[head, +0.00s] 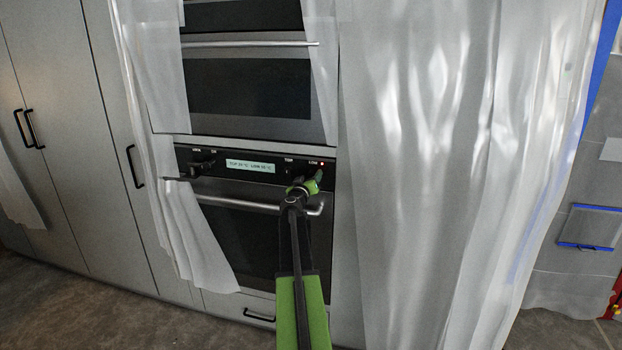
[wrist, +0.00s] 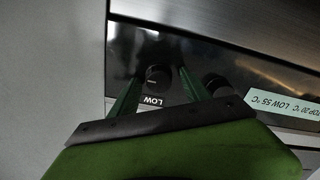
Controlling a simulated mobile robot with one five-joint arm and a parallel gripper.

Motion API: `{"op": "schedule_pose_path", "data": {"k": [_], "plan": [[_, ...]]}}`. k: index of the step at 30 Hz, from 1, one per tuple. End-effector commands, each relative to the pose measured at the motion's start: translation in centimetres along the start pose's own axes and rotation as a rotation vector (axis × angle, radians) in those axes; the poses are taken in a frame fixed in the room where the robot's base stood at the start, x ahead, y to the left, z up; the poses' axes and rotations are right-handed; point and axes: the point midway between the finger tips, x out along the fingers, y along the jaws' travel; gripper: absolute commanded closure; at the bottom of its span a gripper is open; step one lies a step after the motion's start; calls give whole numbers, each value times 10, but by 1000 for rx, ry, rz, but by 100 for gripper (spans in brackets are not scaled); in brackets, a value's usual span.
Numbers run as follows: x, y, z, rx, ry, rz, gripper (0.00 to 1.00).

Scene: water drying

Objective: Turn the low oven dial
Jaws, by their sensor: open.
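The low oven dial (wrist: 158,79) is a dark round knob beside the label LOW on the black control panel (wrist: 125,38). In the wrist view, which shows the panel upside down, the dial sits between the two green fingers of my gripper (wrist: 160,72). The fingers are open, with a gap visible around the dial. In the head view my gripper (head: 308,184) is at the right end of the oven panel (head: 215,168), below the LOW label and a small red light. The dial is mostly hidden there.
The top dial (wrist: 216,86) is close beside one finger. A lit display (head: 250,167) reads top and low temperatures. The oven handle (head: 235,200) runs just below the panel. Plastic sheets (head: 425,190) hang on the right and on the left (head: 185,235).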

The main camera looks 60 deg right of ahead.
Motion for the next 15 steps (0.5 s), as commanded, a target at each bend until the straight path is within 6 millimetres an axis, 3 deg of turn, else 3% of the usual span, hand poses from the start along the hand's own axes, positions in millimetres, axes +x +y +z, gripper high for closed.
{"op": "schedule_pose_path", "data": {"k": [5, 15], "plan": [[0, 0, 0, 0, 0, 0, 46], [-1, 0, 0, 0, 0, -1, 90]]}}
